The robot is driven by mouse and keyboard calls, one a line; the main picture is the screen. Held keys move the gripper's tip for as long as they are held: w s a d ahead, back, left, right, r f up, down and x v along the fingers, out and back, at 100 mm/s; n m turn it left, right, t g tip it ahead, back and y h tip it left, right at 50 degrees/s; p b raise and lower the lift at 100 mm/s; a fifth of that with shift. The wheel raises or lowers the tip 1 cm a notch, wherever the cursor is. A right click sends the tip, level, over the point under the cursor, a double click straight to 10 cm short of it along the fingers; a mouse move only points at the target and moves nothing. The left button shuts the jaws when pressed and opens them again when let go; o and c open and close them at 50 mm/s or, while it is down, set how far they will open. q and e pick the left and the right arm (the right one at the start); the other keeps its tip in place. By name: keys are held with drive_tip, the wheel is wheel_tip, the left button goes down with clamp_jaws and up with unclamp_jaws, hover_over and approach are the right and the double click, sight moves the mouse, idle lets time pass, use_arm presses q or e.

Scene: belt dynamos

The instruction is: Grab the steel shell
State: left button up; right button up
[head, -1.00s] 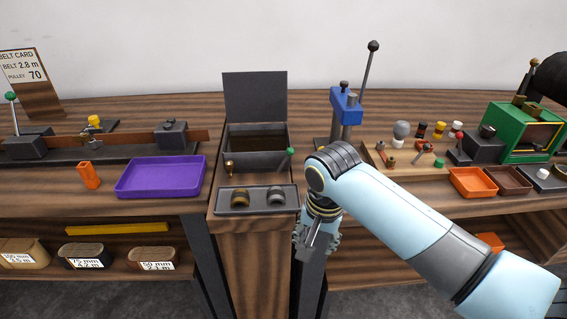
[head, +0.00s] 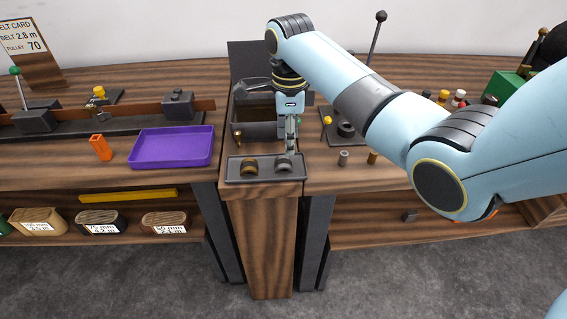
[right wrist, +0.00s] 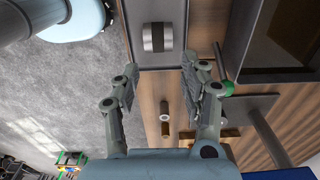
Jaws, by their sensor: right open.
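The steel shell (head: 283,165) is a short grey cylinder with a dark middle band, lying on the right side of a small grey tray (head: 238,179). A brass-coloured shell (head: 250,167) lies to its left on the same tray. In the right wrist view the steel shell (right wrist: 158,37) shows beyond the fingertips, roughly in line with the gap between them. My right gripper (head: 291,148) is open and empty, pointing down just behind and above the steel shell. It shows from behind in the right wrist view (right wrist: 160,75). My left gripper is out of view.
A dark open box (head: 250,112) stands behind the tray, partly hidden by my right arm.

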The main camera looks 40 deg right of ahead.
sight(285, 161)
drive_tip(key=f, duration=0.6)
drive_tip(key=shift+w+a+f, duration=0.1)
drive_tip(key=shift+a+f, duration=0.1)
drive_tip(key=shift+a, duration=0.15)
drive_tip(key=c, duration=0.9)
